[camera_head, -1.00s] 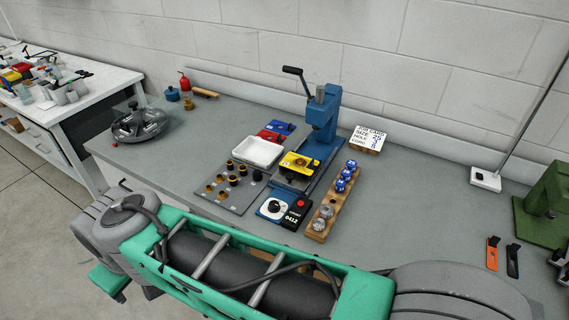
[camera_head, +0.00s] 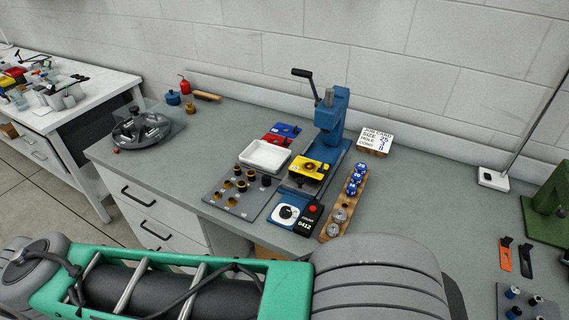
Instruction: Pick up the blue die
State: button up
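Three blue dies with white markings stand in a row in a wooden rack (camera_head: 343,204) on the grey bench: the far one (camera_head: 360,168), the middle one (camera_head: 356,178) and the near one (camera_head: 351,189). The markings are too small to read surely. Silver round pieces (camera_head: 341,214) sit in the near end of the same rack. A blue press (camera_head: 333,120) with a yellow block (camera_head: 309,168) at its base stands just left of the rack. My gripper is out of view; only my green and grey arm crosses the foreground, clear of the dies.
A white tray (camera_head: 264,156), a grey plate with black and brass pieces (camera_head: 222,200), a blue dial box (camera_head: 287,213) and a black counter (camera_head: 309,219) crowd the rack's left. The bench right of the rack is clear up to orange and black tools (camera_head: 506,255).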

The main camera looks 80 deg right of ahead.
aim_at(361, 168)
jog(key=u, duration=0.05)
jog(key=i, duration=0.65)
jog(key=z, duration=3.6)
jog(key=i, duration=0.5)
jog(key=z, duration=0.05)
jog(key=k, duration=1.3)
jog(key=z, duration=0.8)
jog(key=i, duration=1.15)
jog(key=u, duration=0.1)
